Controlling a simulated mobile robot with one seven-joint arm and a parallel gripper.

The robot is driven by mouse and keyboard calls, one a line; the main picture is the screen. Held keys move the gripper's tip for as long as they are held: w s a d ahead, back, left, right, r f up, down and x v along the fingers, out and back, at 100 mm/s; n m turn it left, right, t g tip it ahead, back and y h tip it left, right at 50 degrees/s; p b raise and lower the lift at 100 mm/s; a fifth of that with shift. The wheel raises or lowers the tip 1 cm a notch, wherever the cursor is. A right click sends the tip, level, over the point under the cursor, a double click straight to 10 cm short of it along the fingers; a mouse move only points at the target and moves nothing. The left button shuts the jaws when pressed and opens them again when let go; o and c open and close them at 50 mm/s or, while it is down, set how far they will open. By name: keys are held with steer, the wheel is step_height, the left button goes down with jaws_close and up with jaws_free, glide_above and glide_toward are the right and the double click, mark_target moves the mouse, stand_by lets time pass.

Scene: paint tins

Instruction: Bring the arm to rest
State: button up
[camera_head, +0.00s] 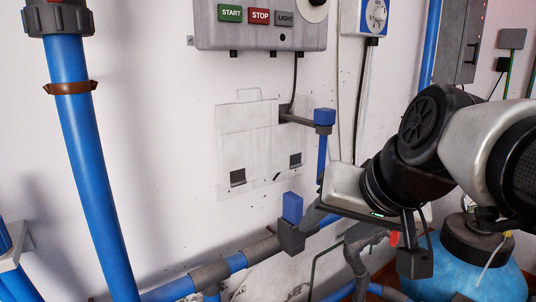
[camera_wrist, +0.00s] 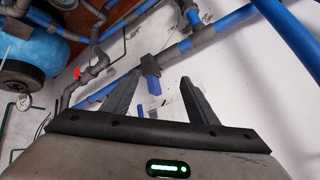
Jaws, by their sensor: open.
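My gripper (camera_head: 312,205) is at the end of my arm, which reaches in from the right in the head view. In the wrist view, the two dark fingers of my gripper (camera_wrist: 161,78) stand apart with nothing held between them. Beyond the fingertips is a grey pipe fitting with a blue end (camera_wrist: 153,86); this fitting also seems to show in the head view (camera_head: 291,208), just left of the fingers. I cannot tell the exact gap to it. One finger is partly hidden in the head view.
A thick blue pipe (camera_head: 90,170) stands at the left. A control box (camera_head: 262,38) with labelled buttons hangs on the white wall above. A blue tank (camera_head: 465,272) stands at the lower right below my arm. Pipes run low along the wall.

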steer(key=s+d+f+n+g+h, duration=0.2)
steer(key=s+d+f, duration=0.3)
steer(key=s+f, duration=0.45)
step_height(320, 180, up, 20)
steer(key=w+p, duration=0.1)
steer(key=p, duration=1.9)
steer(key=shift+w+a, duration=0.2)
steer(key=shift+a, duration=0.05)
steer(key=shift+f, duration=0.1)
